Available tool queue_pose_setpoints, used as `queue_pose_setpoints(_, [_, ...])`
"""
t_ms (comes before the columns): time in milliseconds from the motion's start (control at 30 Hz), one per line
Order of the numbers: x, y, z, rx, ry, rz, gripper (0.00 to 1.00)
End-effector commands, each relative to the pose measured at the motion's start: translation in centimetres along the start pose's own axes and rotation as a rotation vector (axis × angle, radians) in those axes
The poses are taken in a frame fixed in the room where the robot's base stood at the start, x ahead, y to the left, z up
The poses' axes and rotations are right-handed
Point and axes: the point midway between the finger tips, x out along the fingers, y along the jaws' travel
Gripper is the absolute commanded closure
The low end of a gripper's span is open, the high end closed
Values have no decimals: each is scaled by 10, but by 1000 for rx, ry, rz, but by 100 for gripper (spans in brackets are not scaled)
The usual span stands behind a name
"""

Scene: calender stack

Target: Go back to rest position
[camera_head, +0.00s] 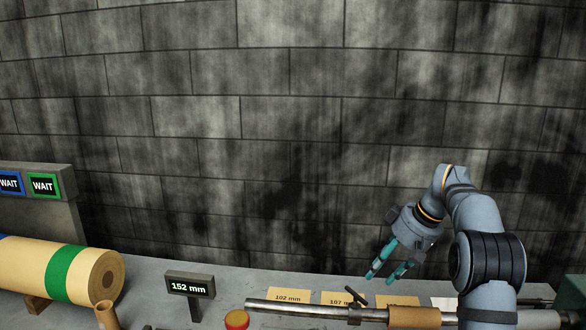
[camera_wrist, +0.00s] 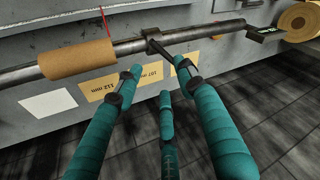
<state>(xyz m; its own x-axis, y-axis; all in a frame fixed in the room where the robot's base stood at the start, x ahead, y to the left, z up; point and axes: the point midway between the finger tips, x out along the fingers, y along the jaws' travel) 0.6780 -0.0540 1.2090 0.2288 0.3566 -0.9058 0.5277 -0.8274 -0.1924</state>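My gripper (camera_head: 384,274) hangs above the right part of the grey bench in the head view, with its teal fingers pointing down and left. In the wrist view its three teal fingers (camera_wrist: 164,75) are spread apart with nothing between them, so it is open and empty. A metal shaft (camera_head: 300,308) with a brown cardboard core (camera_head: 414,317) on it lies below the gripper; the fingers appear apart from it. The core also shows in the wrist view (camera_wrist: 77,59), left of the fingers. My arm hides part of the bench's right end.
A large tan roll with a green band (camera_head: 65,268) lies at the left, below two WAIT signs (camera_head: 43,186). Yellow size labels (camera_head: 289,295) lie behind the shaft. The space before the brick wall is clear.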

Motion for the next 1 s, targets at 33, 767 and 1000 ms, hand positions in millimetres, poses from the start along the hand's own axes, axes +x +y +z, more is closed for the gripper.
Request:
queue_pose_setpoints(33, [12, -3, 1, 0, -6, -7, 61])
queue_pose_setpoints(767, [109, -4, 2, 183, 41, 75, 61])
queue_pose_setpoints(1000, [107, -5, 2, 242, 52, 98, 61])
